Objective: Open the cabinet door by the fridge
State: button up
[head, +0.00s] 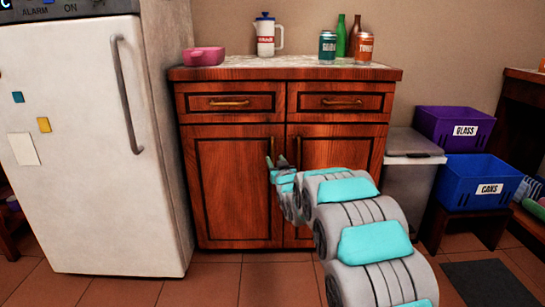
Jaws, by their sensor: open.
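A dark wood cabinet (232,190) with two lower doors and two drawers stands right beside the white fridge (85,150). Its left door (228,185) and right door (345,150) both look closed. Part of a vertical handle shows near the middle seam, close to my fingers. My gripper (276,161) is open in front of the doors near that seam, its fingertips at the handle height. I cannot tell whether the fingers touch or straddle the handle. My arm hides the lower part of the right door.
On the countertop (290,68) stand a pink bowl (203,56), a white jug (266,36), two cans and two bottles. To the right are a grey bin (408,175), a purple crate (450,128) and a blue crate (475,180). Tiled floor is clear before the left door.

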aim_at(273, 155)
jog(key=shift+w+a, duration=0.25)
jog(key=shift+w, duration=1.05)
jog(key=shift+w+a, duration=0.25)
jog(key=shift+w, duration=1)
jog(key=shift+c, duration=0.4)
grip_shut()
